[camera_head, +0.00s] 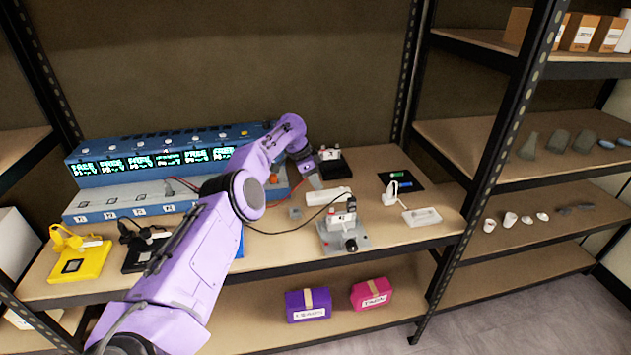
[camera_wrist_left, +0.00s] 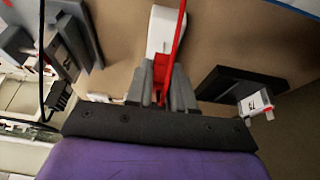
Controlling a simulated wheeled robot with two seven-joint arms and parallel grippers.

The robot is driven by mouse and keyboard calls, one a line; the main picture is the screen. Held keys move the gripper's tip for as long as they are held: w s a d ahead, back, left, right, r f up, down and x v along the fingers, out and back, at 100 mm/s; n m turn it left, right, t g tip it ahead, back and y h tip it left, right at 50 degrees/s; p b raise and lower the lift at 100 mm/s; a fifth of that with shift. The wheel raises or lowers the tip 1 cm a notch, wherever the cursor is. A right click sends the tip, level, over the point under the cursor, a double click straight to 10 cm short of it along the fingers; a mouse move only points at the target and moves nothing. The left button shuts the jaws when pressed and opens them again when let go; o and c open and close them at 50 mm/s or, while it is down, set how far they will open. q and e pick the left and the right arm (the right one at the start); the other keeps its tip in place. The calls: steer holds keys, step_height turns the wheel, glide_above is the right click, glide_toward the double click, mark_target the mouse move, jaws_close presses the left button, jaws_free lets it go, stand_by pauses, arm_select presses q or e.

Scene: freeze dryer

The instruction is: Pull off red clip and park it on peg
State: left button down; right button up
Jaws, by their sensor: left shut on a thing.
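My left gripper (camera_wrist_left: 163,88) is shut on the red clip (camera_wrist_left: 161,65), which shows between its grey fingers with a red lead running up from it in the left wrist view. A white block (camera_wrist_left: 166,32) lies just beyond the fingertips; I cannot tell whether the clip touches it. In the head view my left gripper (camera_head: 315,181) is low over the bench, close to the white block (camera_head: 327,196), and the clip is too small to make out. I cannot single out the peg. My right gripper is not in view.
A black stand with a white labelled part (camera_head: 332,163) is behind the gripper. A grey fixture (camera_head: 343,236) with a black cable is in front. The blue instrument (camera_head: 150,158) is at left. A black mat (camera_head: 400,181) and white tray (camera_head: 422,217) are at right.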

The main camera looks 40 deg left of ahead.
arm_select(q)
steer(key=shift+f+b, duration=0.85)
steer(key=shift+f, duration=0.3)
steer(key=c, duration=0.9)
jaws_free()
steer(key=v, duration=1)
steer(key=shift+r, duration=0.3)
